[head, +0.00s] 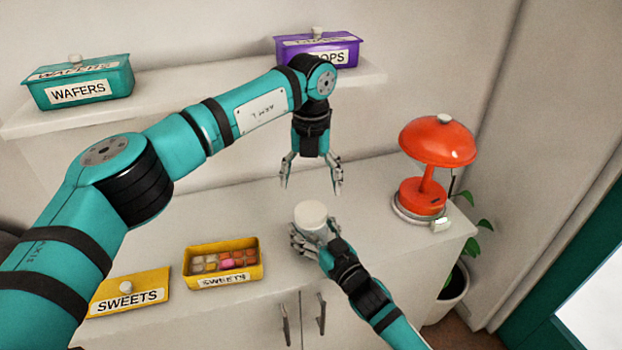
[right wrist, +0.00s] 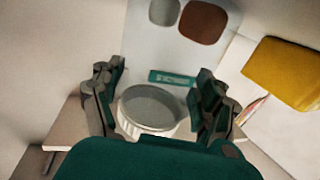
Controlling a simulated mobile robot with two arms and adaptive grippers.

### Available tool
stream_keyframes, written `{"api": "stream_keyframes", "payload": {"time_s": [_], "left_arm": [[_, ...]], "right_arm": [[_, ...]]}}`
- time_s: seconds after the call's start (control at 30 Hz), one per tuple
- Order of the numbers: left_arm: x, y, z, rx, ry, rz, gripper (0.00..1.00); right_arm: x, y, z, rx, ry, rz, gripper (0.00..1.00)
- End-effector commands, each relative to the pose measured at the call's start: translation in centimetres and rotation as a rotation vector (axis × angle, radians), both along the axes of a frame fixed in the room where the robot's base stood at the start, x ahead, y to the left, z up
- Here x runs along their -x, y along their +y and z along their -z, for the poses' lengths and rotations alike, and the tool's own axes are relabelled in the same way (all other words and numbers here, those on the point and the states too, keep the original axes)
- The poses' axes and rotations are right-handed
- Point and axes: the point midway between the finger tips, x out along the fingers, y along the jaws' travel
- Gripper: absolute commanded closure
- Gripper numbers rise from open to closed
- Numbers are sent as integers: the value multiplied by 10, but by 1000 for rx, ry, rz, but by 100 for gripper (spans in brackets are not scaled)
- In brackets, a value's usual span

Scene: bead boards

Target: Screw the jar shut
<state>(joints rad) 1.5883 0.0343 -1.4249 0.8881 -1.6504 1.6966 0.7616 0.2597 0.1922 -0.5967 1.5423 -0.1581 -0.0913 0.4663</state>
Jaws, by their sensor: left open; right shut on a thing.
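The jar (head: 310,214) stands on the cabinet top and shows a pale round top. In the right wrist view the jar (right wrist: 150,108) sits between the two fingers, with a grey round top and a ribbed pale side. I cannot tell how tightly the top is seated. My right gripper (head: 312,238) is shut on the jar from the front, hiding its lower part. My left gripper (head: 311,186) is open and empty, pointing down above the jar with a gap between them.
An open yellow sweets box (head: 262,270) with several sweets and its yellow lid (head: 128,294) lie to the left. A red lamp (head: 437,145) stands right. The wafers box (head: 80,82) and purple box (head: 317,46) sit on the shelf (head: 160,99). The cabinet top (head: 372,190) beside the jar is clear.

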Motion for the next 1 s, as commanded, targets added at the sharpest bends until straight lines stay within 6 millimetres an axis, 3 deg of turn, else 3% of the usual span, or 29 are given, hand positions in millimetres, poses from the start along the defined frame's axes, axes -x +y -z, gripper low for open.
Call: {"api": "stream_keyframes", "payload": {"time_s": [0.43, 0.8, 1.0], "left_arm": [[0, 0, 5, -1, 2, -11, 13], [1, 0, 58, -1, 4, -10, 13], [0, 0, 77, -1, 2, -11, 13]], "right_arm": [[0, 0, 1, 1, 1, 0, 100], [0, 0, 0, 1, 1, 0, 100], [0, 0, 0, 1, 1, 0, 100]]}}
